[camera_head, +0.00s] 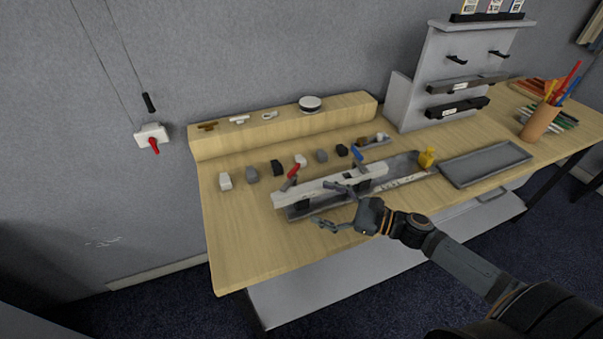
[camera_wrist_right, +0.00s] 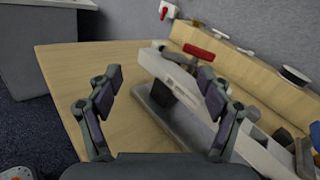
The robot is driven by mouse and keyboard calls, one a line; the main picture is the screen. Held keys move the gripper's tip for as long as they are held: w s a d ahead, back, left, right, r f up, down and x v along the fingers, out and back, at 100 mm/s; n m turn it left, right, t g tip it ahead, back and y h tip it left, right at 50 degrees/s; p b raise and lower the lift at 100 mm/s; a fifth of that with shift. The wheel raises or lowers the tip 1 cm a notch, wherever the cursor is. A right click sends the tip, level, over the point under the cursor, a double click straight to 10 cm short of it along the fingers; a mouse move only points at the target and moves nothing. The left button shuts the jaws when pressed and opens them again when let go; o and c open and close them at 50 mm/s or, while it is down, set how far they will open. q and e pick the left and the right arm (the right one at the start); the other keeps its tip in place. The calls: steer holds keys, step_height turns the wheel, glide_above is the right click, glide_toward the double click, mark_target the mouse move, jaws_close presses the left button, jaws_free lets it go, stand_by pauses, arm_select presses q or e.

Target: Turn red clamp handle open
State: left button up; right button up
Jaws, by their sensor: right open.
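The red clamp handle (camera_head: 293,168) stands at the left end of a white bar fixture (camera_head: 330,186) on the table. In the right wrist view the red handle (camera_wrist_right: 199,51) lies across the top of the bar, beyond and between the fingers. A blue handle (camera_head: 357,154) stands on the bar's right part. My right gripper (camera_head: 331,205) is open and empty over the front side of the fixture. Its two spread fingers also show in the right wrist view (camera_wrist_right: 160,90). It is apart from the red handle. My left gripper is out of view.
Several small blocks (camera_head: 252,174) stand in a row behind the fixture. A yellow object (camera_head: 427,158) and a grey tray (camera_head: 487,163) are to the right. A wooden ledge (camera_head: 285,124) runs along the back. The table's front left (camera_head: 240,250) is clear.

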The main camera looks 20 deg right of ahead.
mark_target(296, 171)
steer(key=w+d+m+b, duration=0.1)
steer(key=w+d+m+t+h+b, duration=0.1)
steer(key=w+m, duration=0.1)
steer(key=w+d+m+b, duration=0.1)
steer(key=b, duration=0.1)
steer(key=shift+w+f+m+t+h, duration=0.2)
steer(key=shift+w+m+t+h, duration=0.1)
steer(key=shift+m+t, duration=0.1)
steer(key=shift+w+a+r+b, duration=0.35)
steer(key=shift+w+a+r, duration=0.15)
steer(key=shift+w, duration=0.15)
steer(key=shift+w+a+b, duration=0.35)
steer(key=shift+w+a, duration=0.1)
steer(key=shift+w, duration=0.05)
steer(key=p+x, duration=0.1)
steer(key=x, duration=0.3)
steer(key=shift+w+r+p, duration=0.1)
steer(key=shift+r+p, duration=0.05)
steer(key=shift+p, duration=0.2)
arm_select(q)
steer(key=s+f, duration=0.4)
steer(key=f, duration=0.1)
arm_select(e)
steer(key=shift+w+a, duration=0.4)
